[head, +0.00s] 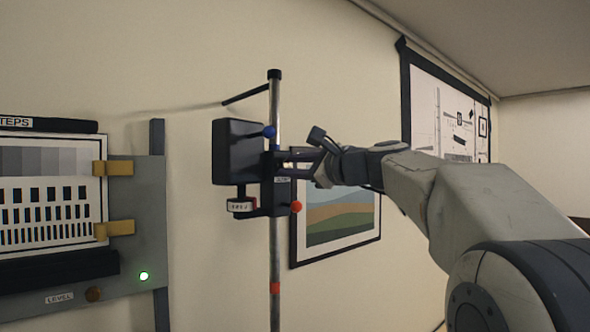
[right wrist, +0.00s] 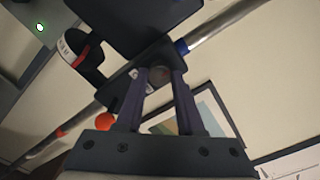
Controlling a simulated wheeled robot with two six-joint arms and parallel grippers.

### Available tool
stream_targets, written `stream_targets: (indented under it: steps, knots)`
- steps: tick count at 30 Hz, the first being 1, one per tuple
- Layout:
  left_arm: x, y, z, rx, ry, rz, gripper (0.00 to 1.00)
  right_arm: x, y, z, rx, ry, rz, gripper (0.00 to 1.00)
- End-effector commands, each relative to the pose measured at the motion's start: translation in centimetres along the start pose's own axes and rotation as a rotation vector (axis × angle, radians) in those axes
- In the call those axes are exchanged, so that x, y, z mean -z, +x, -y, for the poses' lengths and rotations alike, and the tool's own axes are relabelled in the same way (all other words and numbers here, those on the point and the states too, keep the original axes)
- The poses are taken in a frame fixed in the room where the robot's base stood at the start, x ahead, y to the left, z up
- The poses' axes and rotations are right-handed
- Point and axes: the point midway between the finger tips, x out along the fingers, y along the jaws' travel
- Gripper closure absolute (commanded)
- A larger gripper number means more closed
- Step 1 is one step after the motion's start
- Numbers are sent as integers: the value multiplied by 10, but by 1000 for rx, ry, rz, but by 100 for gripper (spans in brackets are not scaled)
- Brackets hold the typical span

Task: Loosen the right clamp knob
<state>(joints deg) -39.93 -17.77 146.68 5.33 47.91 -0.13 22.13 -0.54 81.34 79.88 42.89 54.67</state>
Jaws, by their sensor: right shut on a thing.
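A black box-shaped unit (head: 238,152) is mounted on an upright metal pole (head: 275,240) by a dark clamp block (head: 270,195). My right gripper (head: 285,164) reaches in from the right, and its fingertips are at the right side of the clamp. In the right wrist view, my right gripper (right wrist: 160,80) is shut on a small round grey knob (right wrist: 159,73) at the clamp, which I take as the right clamp knob. The fingers partly cover it, and its turn is hard to tell. My left gripper is not in view.
A red collar (head: 275,288) is lower on the pole. A test chart board (head: 150,220) stands at left. A framed landscape picture (head: 340,225) hangs behind.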

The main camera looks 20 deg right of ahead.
Motion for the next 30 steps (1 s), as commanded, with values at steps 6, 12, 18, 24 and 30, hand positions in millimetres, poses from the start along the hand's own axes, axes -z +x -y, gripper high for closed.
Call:
stream_targets:
  steps: [6, 12, 18, 24, 30]
  knots:
    - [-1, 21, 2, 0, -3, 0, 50, 3, 0, -2, 5, -151, 0, 100]
    - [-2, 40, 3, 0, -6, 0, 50, 3, 0, -2, 5, -337, 0, 100]
    - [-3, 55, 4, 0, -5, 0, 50, 2, 0, -2, 4, -527, 1, 100]
    - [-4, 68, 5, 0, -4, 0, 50, 1, 0, -1, 3, -717, 1, 100]
    - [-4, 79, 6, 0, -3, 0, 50, 1, 0, -1, 3, -907, 0, 100]
